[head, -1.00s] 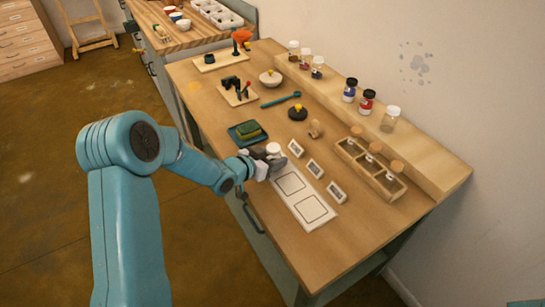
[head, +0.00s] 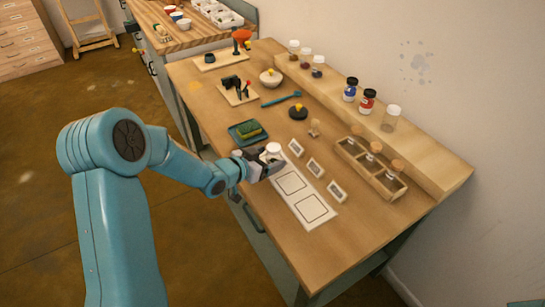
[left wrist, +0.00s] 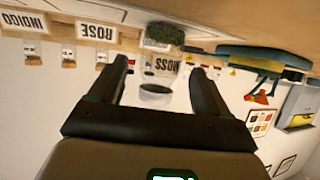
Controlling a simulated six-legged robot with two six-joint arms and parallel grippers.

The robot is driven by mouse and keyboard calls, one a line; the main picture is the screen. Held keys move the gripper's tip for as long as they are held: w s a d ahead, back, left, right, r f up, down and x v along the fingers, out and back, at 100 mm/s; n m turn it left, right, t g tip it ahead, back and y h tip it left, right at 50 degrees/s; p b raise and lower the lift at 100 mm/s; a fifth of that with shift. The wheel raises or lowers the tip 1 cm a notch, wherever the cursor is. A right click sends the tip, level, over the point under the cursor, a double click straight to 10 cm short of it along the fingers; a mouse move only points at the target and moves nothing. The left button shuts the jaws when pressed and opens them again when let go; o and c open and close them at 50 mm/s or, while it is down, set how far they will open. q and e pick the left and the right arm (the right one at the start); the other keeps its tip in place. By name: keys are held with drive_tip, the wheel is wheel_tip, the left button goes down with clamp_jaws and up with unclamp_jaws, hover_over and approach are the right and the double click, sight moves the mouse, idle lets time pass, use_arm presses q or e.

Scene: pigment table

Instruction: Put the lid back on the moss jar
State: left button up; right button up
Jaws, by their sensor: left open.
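A pale jar (head: 273,149) stands near the table's front edge, beside my left gripper (head: 272,159). In the left wrist view, which is upside down, a clear jar with a MOSS label (left wrist: 166,65) and a grey round top (left wrist: 156,92) lies between the finger lines of my left gripper (left wrist: 162,75). The fingers are open, with gaps on both sides of the jar; I cannot tell how far they reach around it. My right gripper is out of view.
A green sponge on a dark tray (head: 235,140) sits just left of the gripper. A white mat with squares (head: 309,208) and label cards (head: 315,168) lie to its right. The front right table is clear.

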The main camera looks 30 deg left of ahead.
use_arm(q)
drive_tip(key=v, duration=0.9)
drive_tip(key=shift+s+r, duration=0.15)
drive_tip(key=shift+s, duration=0.15)
drive_tip(key=shift+a, duration=0.1)
